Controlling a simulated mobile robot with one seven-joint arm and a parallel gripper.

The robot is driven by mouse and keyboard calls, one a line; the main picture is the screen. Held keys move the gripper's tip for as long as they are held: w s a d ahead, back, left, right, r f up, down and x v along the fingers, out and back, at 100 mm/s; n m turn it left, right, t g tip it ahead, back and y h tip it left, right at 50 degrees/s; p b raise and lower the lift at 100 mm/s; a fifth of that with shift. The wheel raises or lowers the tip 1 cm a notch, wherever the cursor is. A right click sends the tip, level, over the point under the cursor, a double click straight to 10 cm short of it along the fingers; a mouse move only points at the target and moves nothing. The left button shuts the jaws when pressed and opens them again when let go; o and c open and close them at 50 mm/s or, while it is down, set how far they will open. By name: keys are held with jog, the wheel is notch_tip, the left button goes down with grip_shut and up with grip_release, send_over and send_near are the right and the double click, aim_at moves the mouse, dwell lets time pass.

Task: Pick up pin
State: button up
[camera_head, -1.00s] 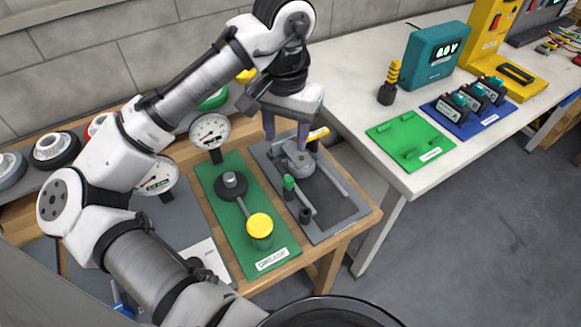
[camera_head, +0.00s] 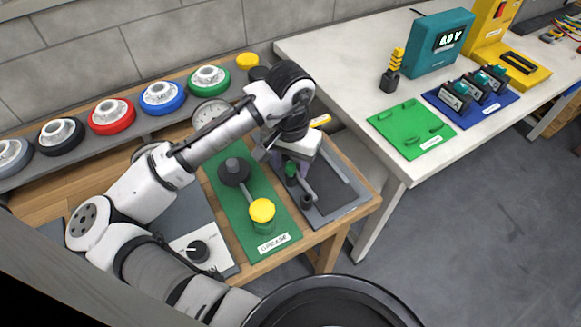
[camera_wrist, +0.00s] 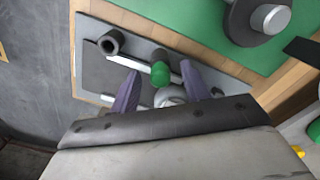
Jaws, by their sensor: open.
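The pin (camera_head: 291,170) has a green head and stands on a grey fixture tray (camera_head: 335,205) at the right end of the wooden bench. In the wrist view its green head (camera_wrist: 160,73) shows between my two purple fingers, nearer their tips. My gripper (camera_head: 289,166) is open above the tray, pointing down, with a finger on either side of the pin's head. It also shows in the wrist view (camera_wrist: 159,68). No finger clearly touches the pin.
A dark hollow socket (camera_wrist: 111,42) stands close to the pin, along with metal rails. A green grease mat (camera_head: 274,225) with a yellow-lidded jar (camera_head: 262,210) lies to the left. Several coloured wheels line the rear shelf. A white table (camera_head: 345,70) stands to the right.

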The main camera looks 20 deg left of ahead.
jog(key=shift+f, duration=0.35)
jog(key=shift+c, duration=0.5)
grip_shut()
